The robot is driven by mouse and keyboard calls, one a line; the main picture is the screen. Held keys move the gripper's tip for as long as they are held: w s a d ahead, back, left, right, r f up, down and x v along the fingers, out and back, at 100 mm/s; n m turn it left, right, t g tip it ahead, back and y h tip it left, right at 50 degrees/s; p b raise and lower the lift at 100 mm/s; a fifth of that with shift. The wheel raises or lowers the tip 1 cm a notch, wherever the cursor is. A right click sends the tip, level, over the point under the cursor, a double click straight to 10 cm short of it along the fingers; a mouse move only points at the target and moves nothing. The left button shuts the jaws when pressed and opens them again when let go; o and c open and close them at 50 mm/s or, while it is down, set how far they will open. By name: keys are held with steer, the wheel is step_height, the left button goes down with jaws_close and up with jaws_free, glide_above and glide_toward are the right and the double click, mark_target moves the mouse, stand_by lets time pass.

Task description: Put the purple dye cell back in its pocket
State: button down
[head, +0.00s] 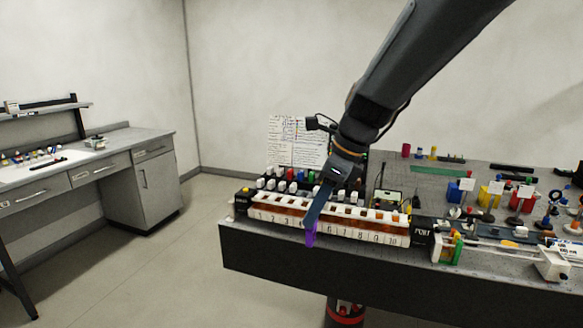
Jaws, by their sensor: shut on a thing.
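The purple dye cell (311,236) is at the tip of my gripper (312,223), in front of the numbered rack. My gripper is shut on the cell and points down, and its dark fingers hide the cell's upper part. The white and orange-brown rack (372,236) runs along the front of the bench, with number labels on its front face and a row of pockets on top. The cell overlaps the rack's front face between the labels 3 and 6 in this view. I cannot tell its exact distance from the rack.
A black block marked PORT (422,234) stands at the rack's right end. White-capped bottles (282,185) stand behind the rack. The floor (170,270) at left is clear.

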steer(key=shift+w+d+f+n, duration=0.15)
steer(key=shift+w+f, duration=0.1)
steer(key=shift+f, duration=0.15)
steer(key=shift+w+d+f+n, duration=0.15)
steer(key=shift+w+f, duration=0.1)
steer(key=shift+f, duration=0.15)
steer(key=d+f+n+g+h, duration=0.1)
steer(key=d+f+n+g, duration=0.1)
steer(key=d+f+n, duration=0.2)
steer(key=s+d+f+n+g+h+b, duration=0.1)
steer(key=d+f+n, duration=0.4)
steer(key=f+n, duration=0.5)
steer(key=s+d+f+n+g+h, duration=0.1)
steer(key=f+n, duration=0.6)
steer(key=f, duration=1.2)
steer(key=d+g+h, duration=0.1)
steer(key=d+g, duration=0.1)
steer(key=d, duration=0.1)
steer(key=shift+d+f, duration=0.2)
steer(key=shift+d, duration=0.15)
